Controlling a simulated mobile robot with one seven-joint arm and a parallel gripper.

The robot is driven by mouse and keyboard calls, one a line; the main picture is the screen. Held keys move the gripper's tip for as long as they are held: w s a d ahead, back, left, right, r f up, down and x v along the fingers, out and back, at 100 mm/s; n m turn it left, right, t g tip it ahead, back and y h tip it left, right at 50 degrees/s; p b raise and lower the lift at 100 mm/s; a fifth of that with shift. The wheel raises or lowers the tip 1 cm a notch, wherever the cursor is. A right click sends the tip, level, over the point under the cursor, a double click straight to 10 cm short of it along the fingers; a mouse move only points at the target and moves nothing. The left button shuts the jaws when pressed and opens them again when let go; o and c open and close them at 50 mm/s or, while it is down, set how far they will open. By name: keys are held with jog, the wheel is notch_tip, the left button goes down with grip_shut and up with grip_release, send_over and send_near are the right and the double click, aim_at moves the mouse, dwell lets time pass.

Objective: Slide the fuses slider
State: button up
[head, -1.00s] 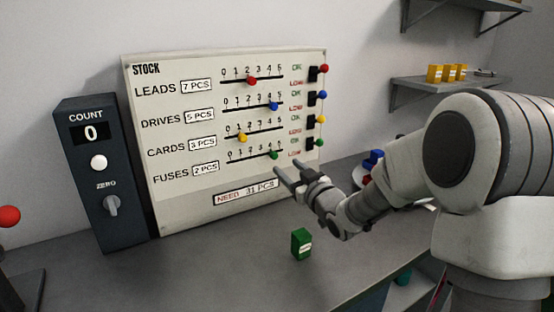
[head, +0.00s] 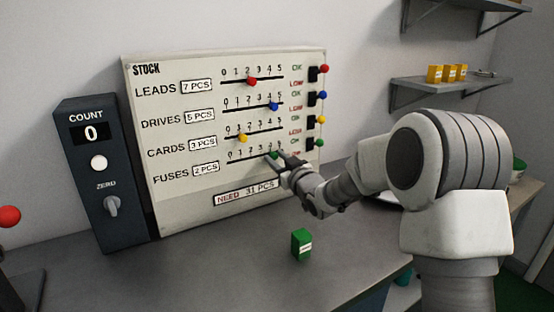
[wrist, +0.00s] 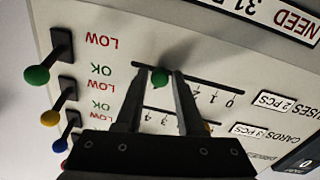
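The stock board (head: 240,202) stands upright at the back of the bench. Its fuses slider is the lowest row, with a green knob (head: 273,155) toward the right end of its slot, near the 4. In the wrist view, which is upside down, the green knob (wrist: 160,77) sits between the two fingertips of my gripper (wrist: 161,72). The fingers are apart, one on each side of the knob, with a narrow gap seeming to show. In the head view my gripper (head: 279,156) is at the board and partly covers the knob and the slot's right end.
The cards slider's yellow knob (head: 243,138) is just above the fuses row. Toggle switches with coloured balls, the lowest a green one (head: 319,142), line the board's right edge. A count box (head: 95,180) stands at left. A green box (head: 301,244) sits on the bench in front.

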grip_shut()
dwell(1.1)
